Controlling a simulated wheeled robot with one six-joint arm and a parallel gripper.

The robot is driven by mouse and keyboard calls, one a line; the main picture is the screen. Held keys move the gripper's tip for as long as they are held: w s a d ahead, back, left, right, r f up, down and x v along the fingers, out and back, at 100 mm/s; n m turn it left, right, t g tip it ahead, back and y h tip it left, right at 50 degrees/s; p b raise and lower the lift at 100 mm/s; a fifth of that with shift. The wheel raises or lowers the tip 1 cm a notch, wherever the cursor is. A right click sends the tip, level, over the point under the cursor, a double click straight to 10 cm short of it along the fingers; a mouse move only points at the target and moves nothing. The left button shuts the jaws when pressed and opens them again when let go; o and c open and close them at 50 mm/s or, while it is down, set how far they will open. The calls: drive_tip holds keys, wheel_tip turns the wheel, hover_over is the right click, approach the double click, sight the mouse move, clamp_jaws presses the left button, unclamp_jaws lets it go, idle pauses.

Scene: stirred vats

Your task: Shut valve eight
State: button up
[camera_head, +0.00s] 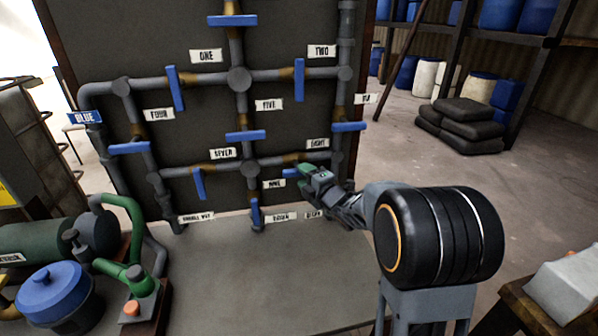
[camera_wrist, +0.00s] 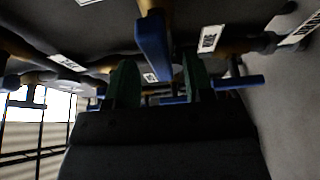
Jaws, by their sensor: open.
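The label EIGHT (camera_head: 318,144) is on the dark panel above the lower right horizontal pipe. The blue handle of valve eight (camera_head: 290,172) shows below this label as a short bar, roughly along the pipe; its right part is hidden by my gripper. My gripper (camera_head: 306,172) is at this handle, with its green fingers apart. In the wrist view, the two green fingers (camera_wrist: 158,82) stand apart, and a blue handle (camera_wrist: 152,45) shows in the gap between them. I cannot tell whether either finger touches it.
Other blue handles are close by: valve seven's (camera_head: 199,183) to the left, one below (camera_head: 255,211) and one at upper right (camera_head: 349,127). Grey pipes (camera_head: 168,172) cross the panel. A green pump (camera_head: 55,240) and blue-lidded vessel (camera_head: 52,285) stand at lower left.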

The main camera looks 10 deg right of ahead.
sight(300, 175)
drive_tip(key=shift+x, duration=1.55)
clamp_jaws()
